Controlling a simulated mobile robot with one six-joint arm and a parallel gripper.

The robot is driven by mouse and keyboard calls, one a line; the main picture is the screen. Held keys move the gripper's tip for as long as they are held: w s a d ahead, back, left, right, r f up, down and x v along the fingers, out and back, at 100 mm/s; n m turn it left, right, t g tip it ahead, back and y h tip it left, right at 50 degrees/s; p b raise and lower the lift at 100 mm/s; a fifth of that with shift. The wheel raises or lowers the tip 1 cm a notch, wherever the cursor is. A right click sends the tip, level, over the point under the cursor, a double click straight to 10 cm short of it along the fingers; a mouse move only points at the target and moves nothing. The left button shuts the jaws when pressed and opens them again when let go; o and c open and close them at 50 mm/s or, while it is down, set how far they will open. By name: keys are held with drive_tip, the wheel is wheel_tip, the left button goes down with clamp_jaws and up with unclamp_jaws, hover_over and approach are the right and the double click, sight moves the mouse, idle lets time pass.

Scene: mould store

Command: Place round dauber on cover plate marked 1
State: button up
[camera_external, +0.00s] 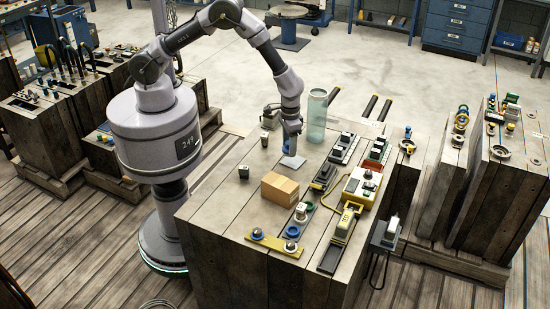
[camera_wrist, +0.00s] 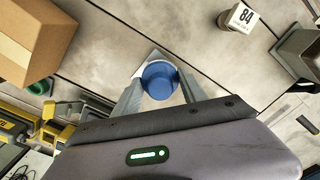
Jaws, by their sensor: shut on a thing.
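My gripper (camera_external: 292,150) points down over the wooden block top, near its middle. In the wrist view my gripper (camera_wrist: 158,92) is shut on a round blue thing (camera_wrist: 158,78), which looks like the round dauber. A pale, flat square plate (camera_external: 293,162) lies directly under the gripper. Its corner (camera_wrist: 153,58) shows behind the blue thing in the wrist view. No number can be read on the plate, so I cannot tell if it is the one marked 1. Whether the dauber touches the plate or hangs just above it is hidden.
A cardboard box (camera_external: 280,188) stands in front of the gripper. A tall glass cylinder (camera_external: 317,115) stands behind it. A yellow device (camera_external: 362,187) and several dark fixtures fill the right side.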

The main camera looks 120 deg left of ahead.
drive_tip(key=shift+w+a+f, duration=0.15)
drive_tip(key=shift+w+a, duration=0.05)
drive_tip(key=shift+w, duration=0.45)
drive_tip(key=shift+w+f+b, duration=0.15)
drive_tip(key=shift+f+b, duration=0.15)
drive_tip(key=shift+f, duration=0.05)
drive_tip(key=shift+f+b, duration=0.55)
drive_tip(key=shift+f, duration=0.75)
drive_tip(key=shift+f, duration=0.2)
drive_tip(key=o, duration=1.4)
drive_tip(key=shift+c, duration=0.2)
drive_tip(key=shift+r, duration=0.15)
